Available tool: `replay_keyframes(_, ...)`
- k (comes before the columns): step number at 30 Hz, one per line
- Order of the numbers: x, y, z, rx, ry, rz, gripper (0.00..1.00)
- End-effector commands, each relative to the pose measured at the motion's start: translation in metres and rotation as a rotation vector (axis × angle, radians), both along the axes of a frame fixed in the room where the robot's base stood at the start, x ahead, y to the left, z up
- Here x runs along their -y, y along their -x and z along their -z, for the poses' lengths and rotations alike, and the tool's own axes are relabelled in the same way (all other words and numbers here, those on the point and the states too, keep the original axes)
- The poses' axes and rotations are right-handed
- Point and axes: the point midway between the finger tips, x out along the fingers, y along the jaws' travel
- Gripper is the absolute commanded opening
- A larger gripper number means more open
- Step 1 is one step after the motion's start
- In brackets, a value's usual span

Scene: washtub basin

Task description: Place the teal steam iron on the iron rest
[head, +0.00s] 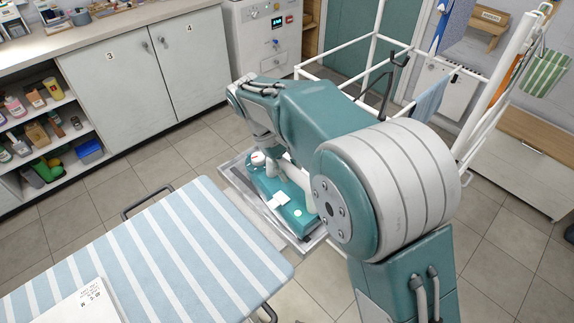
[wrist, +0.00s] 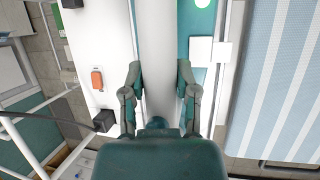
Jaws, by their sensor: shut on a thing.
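The teal steam iron (head: 262,188) is below my forearm in the head view. It has a teal body, a white square patch and a pale light spot. A thick white part, apparently its handle, runs between my fingers in the wrist view (wrist: 158,60). My gripper (wrist: 159,75) points down and is shut on that part. In the head view my arm hides the gripper and the iron's far side. A metal-rimmed tray (head: 236,182), apparently the iron rest, lies under and around the teal body. I cannot tell whether the iron touches it.
The striped ironing board (head: 150,250) stands close by at the left, with a white card (head: 88,303) on it. A white panel with an orange switch (wrist: 97,79) is left of my fingers. A white drying rack (head: 345,50) stands behind. Cabinets (head: 145,70) line the back.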

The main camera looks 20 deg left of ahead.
Motion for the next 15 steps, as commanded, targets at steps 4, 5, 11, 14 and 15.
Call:
replay_keyframes(4, -0.0011, 0.0, 0.0014, 0.0, 0.001, 0.0, 0.74)
replay_keyframes(5, -0.0012, 0.0, 0.0015, 0.0, 0.001, 0.0, 0.74)
replay_keyframes(11, -0.0016, -0.0002, 0.0017, 0.0, 0.001, 0.0, 0.74)
replay_keyframes(14, -0.0015, -0.0002, 0.0016, 0.0, 0.001, 0.0, 0.74)
replay_keyframes(15, -0.0014, -0.0002, 0.0012, 0.0, 0.001, 0.0, 0.74)
